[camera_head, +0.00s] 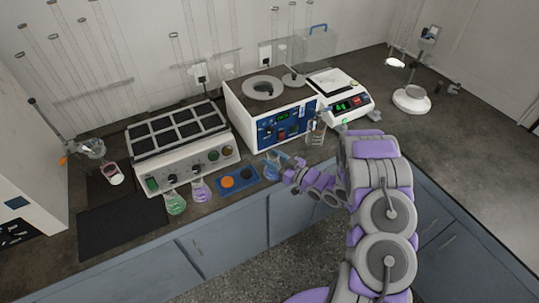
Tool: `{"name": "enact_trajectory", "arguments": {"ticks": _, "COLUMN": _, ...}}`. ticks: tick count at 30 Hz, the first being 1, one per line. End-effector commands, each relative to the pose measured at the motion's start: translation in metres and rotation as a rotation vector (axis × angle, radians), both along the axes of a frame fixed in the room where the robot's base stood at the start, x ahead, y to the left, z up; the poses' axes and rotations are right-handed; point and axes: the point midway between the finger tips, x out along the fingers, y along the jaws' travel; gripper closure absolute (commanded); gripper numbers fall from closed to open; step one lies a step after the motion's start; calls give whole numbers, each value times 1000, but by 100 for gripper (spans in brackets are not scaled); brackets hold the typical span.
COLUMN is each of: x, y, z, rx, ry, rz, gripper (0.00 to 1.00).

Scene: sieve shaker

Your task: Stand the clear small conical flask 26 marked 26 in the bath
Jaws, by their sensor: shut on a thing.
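My gripper (282,167) reaches left over the front of the bench and is shut on a small conical flask (271,173) that looks bluish. The flask is close to upright at the bench's front edge, right of the blue tray; I cannot tell whether it touches the bench. A clear glass flask (315,132) stands by the bath's right front corner, just beyond my arm. No number can be read on either flask. The bath (296,97) is a white box with a blue control panel and a round opening in its top.
Left of the bath stands a block heater (183,157) with dark square plates. Green (175,203) and purple (200,190) flasks stand before it, beside a blue tray (249,182) with an orange disc. A balance (351,106) stands right of the bath.

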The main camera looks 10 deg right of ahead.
Motion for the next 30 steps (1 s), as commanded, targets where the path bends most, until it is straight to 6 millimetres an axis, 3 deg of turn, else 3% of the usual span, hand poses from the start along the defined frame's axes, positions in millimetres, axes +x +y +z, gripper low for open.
{"name": "enact_trajectory", "arguments": {"ticks": 3, "x": 23, "y": 1, "z": -3, "rx": 2, "ry": -4, "rz": 0, "gripper": 100}}
{"name": "enact_trajectory", "arguments": {"ticks": 8, "x": 42, "y": 2, "z": -4, "rx": 0, "ry": -3, "rz": 0, "gripper": 100}}
{"name": "enact_trajectory", "arguments": {"ticks": 21, "x": 69, "y": 3, "z": -6, "rx": 1, "ry": -6, "rz": 0, "gripper": 100}}
{"name": "enact_trajectory", "arguments": {"ticks": 26, "x": 66, "y": 2, "z": -31, "rx": 4, "ry": 2, "rz": -2, "gripper": 100}}
{"name": "enact_trajectory", "arguments": {"ticks": 30, "x": 65, "y": 2, "z": -38, "rx": 2, "ry": 1, "rz": -2, "gripper": 100}}
